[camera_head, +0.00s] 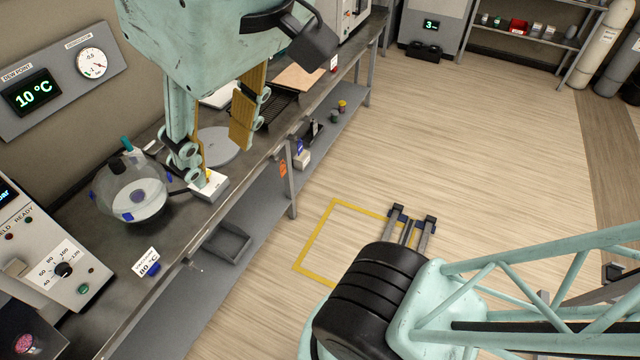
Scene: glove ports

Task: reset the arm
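My gripper (220,160) hangs at the upper left over the metal bench (185,235), pointing down. It has a pale mint body and two fingers with tan-yellow pads. The fingers stand well apart, and I see nothing held between them. A round grey plate (218,144) shows on the bench behind the gap. A small white block with a yellow top (208,185) is by the left fingertip; I cannot tell whether they touch. My mint truss arm link fills the lower right.
A clear round vessel (135,190) stands on the bench left of the gripper. A control box with a dial (62,265) is at the left edge. A lower shelf (215,265) runs under the bench. The wooden floor (480,130) is mostly clear, with a yellow outlined square (318,233).

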